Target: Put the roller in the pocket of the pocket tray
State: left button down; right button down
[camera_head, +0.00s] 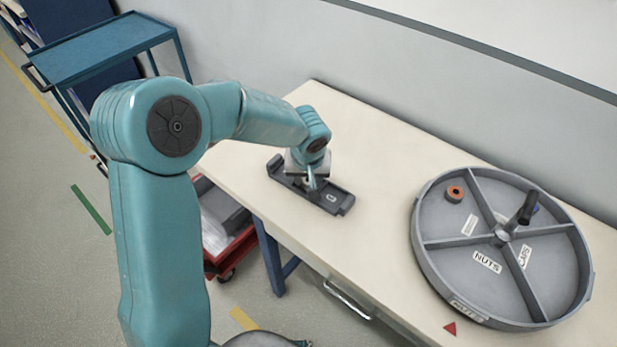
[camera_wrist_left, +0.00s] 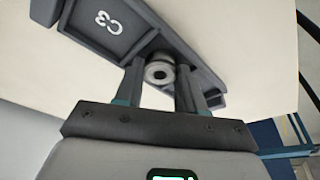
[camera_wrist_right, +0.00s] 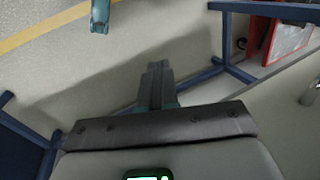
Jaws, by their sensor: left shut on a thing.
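The dark grey pocket tray (camera_head: 338,202) lies on the bench, and my left gripper (camera_head: 311,184) is low over its middle. In the left wrist view the tray (camera_wrist_left: 100,28) shows a C3 mark on one flat part. A metallic grey roller (camera_wrist_left: 160,72) with a hole in its end sits between the left fingertips (camera_wrist_left: 160,84), which are shut on it. The roller is at the tray's recessed part; whether it touches the floor there I cannot tell. The head view hides the roller behind the gripper. My right gripper (camera_wrist_right: 157,88) is shut and empty, away from the bench top.
A blue cart (camera_head: 105,48) stands at back left.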

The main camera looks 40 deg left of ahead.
pick_arm(q)
jog(key=shift+s+d+f+b, duration=0.15)
jog(key=shift+s+f+b, duration=0.1)
jog(key=shift+f+b, duration=0.35)
jog(key=c, duration=0.7)
grip_release()
jog(key=shift+s, duration=0.1)
jog(key=shift+r+p, duration=0.5)
jog(key=shift+p, duration=0.35)
jog(key=shift+w+r, duration=0.2)
jog(key=shift+r, duration=0.2)
jog(key=v, duration=1.1)
jog(key=shift+w+r, duration=0.15)
jog(key=shift+r, duration=0.1)
